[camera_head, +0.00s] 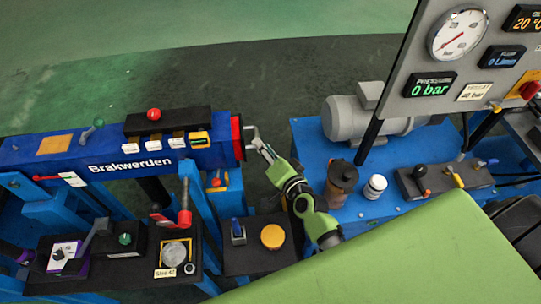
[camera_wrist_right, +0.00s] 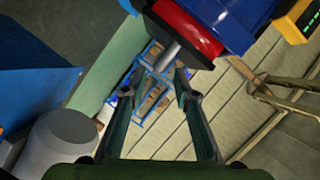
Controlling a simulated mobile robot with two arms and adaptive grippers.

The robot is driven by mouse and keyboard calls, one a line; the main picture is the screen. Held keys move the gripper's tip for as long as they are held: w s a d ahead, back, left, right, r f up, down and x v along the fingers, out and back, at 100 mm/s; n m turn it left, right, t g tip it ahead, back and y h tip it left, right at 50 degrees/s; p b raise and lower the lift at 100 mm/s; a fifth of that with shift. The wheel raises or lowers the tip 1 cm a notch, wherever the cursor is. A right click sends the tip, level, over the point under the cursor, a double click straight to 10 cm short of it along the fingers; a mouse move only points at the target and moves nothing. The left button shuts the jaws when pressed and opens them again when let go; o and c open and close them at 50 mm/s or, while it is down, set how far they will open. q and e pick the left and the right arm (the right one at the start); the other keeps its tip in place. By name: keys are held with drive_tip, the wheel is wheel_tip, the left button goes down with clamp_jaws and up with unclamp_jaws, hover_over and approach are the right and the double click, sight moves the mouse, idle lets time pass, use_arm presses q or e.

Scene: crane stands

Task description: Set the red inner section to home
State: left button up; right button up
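The blue crane boom marked "Brakwerden" (camera_head: 130,160) lies level across the left of the head view. The red inner section (camera_head: 237,137) shows as a short red band at its right end; it also shows in the right wrist view (camera_wrist_right: 187,30). A short grey rod (camera_wrist_right: 166,57) sticks out of the red end toward my right gripper. My right gripper (camera_head: 253,140) is just off the boom's right end. In the right wrist view its fingers (camera_wrist_right: 157,84) are spread apart, with the rod tip near the gap. I cannot tell whether they touch. My left gripper is out of view.
Below the boom are control boxes with a yellow button (camera_head: 272,237), a red lever (camera_head: 184,205) and a green knob (camera_head: 124,239). To the right stands a blue pump bench (camera_head: 310,150) with a grey motor (camera_head: 352,120). A gauge panel (camera_head: 480,25) reads 0 bar.

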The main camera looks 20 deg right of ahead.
drive_tip(key=v, duration=0.5)
idle(0.5)
